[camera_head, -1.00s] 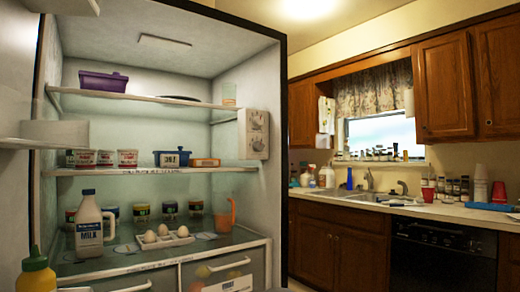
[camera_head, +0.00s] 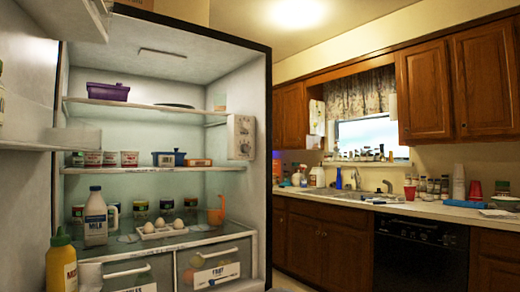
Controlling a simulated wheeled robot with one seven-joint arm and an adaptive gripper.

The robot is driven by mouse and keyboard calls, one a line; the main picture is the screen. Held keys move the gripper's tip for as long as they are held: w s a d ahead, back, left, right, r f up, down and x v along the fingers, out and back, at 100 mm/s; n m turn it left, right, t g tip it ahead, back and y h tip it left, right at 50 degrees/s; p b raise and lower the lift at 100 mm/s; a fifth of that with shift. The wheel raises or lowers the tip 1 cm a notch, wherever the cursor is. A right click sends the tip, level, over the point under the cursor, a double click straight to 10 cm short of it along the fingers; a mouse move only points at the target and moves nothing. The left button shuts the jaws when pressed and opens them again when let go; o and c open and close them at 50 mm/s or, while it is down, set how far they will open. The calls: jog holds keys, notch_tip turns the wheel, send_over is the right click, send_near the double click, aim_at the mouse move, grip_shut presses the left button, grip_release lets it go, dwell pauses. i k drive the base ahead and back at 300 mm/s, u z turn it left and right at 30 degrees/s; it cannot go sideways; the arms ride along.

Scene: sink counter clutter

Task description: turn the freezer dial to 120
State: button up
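A pale control panel (camera_head: 241,137) is fixed to the right inner wall of the open refrigerator (camera_head: 262,200). It carries two round dials, an upper dial (camera_head: 243,125) and a lower dial (camera_head: 244,147). The markings are too small to read, and I cannot tell which one is the freezer dial or how it is set.
The shelves hold a purple tub (camera_head: 108,92), a milk jug (camera_head: 96,217), eggs (camera_head: 168,226) and an orange jug (camera_head: 217,211). A mustard bottle (camera_head: 61,264) is at lower left on the open door side. The sink counter (camera_head: 430,209) runs along the right.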

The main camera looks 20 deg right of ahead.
aim_at(245, 148)
jog(key=z, duration=0.2)
jog(key=i, duration=0.85)
jog(key=u, duration=0.05)
